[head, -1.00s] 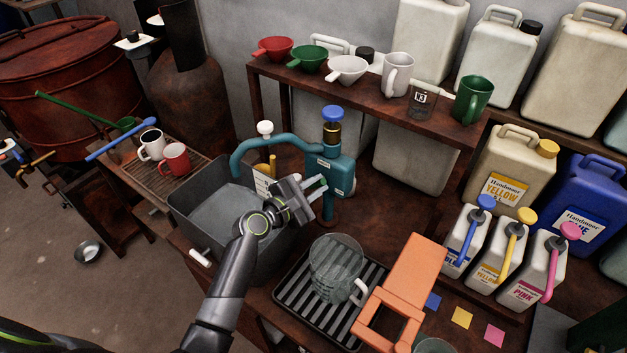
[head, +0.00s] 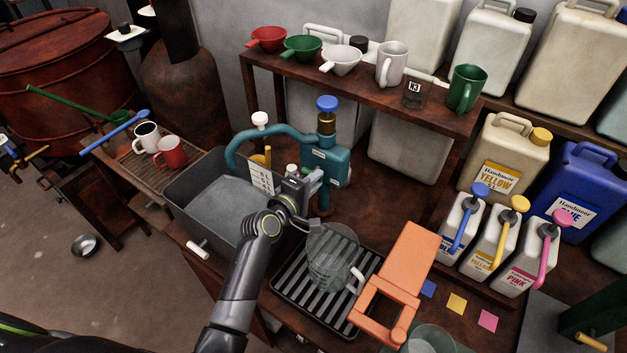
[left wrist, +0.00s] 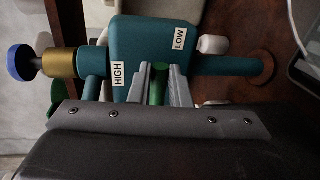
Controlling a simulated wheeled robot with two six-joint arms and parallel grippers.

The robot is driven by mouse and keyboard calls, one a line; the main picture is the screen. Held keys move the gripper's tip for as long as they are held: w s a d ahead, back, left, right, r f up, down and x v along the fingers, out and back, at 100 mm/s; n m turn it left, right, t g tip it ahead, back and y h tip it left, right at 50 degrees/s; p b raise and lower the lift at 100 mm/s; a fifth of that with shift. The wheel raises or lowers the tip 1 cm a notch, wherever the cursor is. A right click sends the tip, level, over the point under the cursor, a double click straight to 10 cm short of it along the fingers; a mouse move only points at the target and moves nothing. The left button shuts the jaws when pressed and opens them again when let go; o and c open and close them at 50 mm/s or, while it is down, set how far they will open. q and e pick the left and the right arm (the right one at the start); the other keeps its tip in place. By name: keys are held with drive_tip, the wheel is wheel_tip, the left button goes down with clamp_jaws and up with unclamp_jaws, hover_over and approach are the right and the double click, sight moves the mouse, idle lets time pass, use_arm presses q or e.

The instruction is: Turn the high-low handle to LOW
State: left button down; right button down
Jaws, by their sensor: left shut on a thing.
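My left gripper (head: 314,184) is at the front of this body. Much of the handle is hidden by the fingers. My right gripper is out of view.
A grey sink (head: 180,205) is left of the gripper. A clear jug (head: 332,255) stands close below it on a ribbed drain tray (head: 290,294). An orange stand (head: 405,270) is to the right. A shelf (head: 430,118) with cups and funnels is behind.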

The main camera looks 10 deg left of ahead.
use_arm(q)
drive_tip(key=shift+f, duration=0.1)
idle(0.5)
drive_tip(key=c, duration=1.3)
unclamp_jaws()
drive_tip(key=shift+c, duration=0.2)
drive_tip(key=shift+s, duration=0.1)
drive_tip(key=b+v, duration=0.2)
drive_tip(key=v, duration=1.5)
drive_tip(key=shift+s, duration=0.15)
drive_tip(key=shift+m, duration=0.3)
